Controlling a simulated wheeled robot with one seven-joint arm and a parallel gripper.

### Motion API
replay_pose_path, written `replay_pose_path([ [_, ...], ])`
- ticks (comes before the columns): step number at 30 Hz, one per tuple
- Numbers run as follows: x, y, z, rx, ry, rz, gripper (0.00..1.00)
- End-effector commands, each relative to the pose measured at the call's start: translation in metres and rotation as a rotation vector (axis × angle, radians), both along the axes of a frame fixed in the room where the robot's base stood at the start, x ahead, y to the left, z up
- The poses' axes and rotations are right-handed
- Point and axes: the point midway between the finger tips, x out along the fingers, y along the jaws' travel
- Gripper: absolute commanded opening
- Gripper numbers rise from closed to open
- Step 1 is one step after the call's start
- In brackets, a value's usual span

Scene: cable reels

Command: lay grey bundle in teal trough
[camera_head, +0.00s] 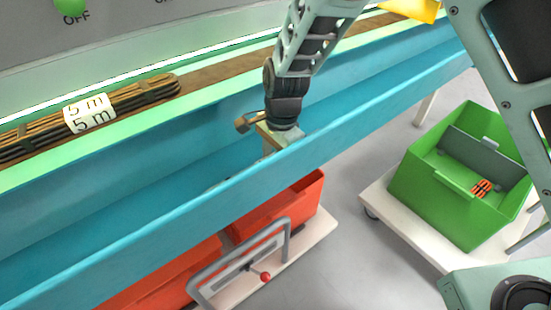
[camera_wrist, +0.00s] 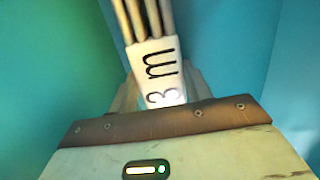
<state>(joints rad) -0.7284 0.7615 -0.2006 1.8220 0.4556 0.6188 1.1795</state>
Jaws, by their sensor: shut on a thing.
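The teal trough (camera_head: 120,168) runs diagonally across the head view, open at the top. My gripper (camera_head: 267,147) reaches down into it, its tips partly hidden behind the near wall. In the wrist view my gripper is shut on the grey bundle (camera_wrist: 145,18), which has several strands and a white label reading "3 m". Blue trough walls show on both sides of the bundle there. In the head view only a small greyish bit of the bundle (camera_head: 216,184) shows low in the trough. Whether it touches the floor I cannot tell.
A dark bundle (camera_head: 112,103) labelled "5 m" lies on the ledge behind the trough. Red bins (camera_head: 277,211) stand below the trough's near side. A green bin (camera_head: 432,200) with a divider and a small orange bundle (camera_head: 481,188) sits on a white cart at right.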

Motion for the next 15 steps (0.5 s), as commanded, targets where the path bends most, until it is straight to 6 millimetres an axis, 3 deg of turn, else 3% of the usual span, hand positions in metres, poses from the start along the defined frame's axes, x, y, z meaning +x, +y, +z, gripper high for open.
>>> replay_pose_path([
  [6,0.0002,0.0001,-0.0024,0.000,0.000,0.000,0.07],
  [7,-0.0001,-0.0001,-0.0025,-0.001,0.001,0.000,0.57],
  [8,-0.0001,-0.0001,-0.0025,-0.001,0.001,0.000,0.65],
  [9,-0.0001,-0.0001,-0.0025,-0.001,0.001,0.000,0.70],
  [15,-0.0001,-0.0001,-0.0024,-0.001,0.001,0.000,0.70],
])
